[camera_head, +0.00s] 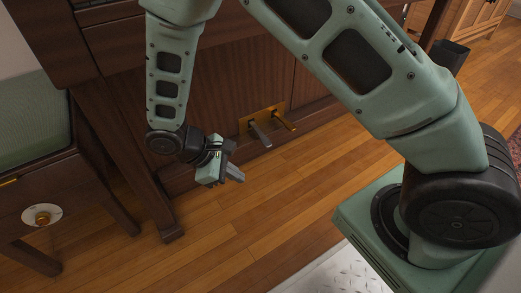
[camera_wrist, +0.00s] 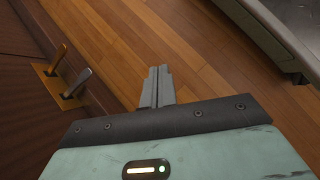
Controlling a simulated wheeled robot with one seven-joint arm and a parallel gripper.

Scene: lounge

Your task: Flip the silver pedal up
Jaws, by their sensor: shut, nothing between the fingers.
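The silver pedal (camera_head: 260,135) sticks out of a brass plate (camera_head: 243,124) low on the front of a dark wooden cabinet. A brass pedal (camera_head: 284,121) sits to its right on the same plate. In the wrist view the silver pedal (camera_wrist: 78,83) is to the left of my fingers, with the brass pedal (camera_wrist: 58,58) beyond it. My gripper (camera_head: 237,176) is shut and empty, near the floor, below and left of the silver pedal in the head view. The fingers (camera_wrist: 158,74) are together and apart from both pedals.
The wooden cabinet (camera_head: 200,66) rises behind the pedals, with a leg (camera_head: 140,180) left of my gripper. A dark bin (camera_head: 449,56) is far right. The wooden floor (camera_head: 275,205) in front is clear.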

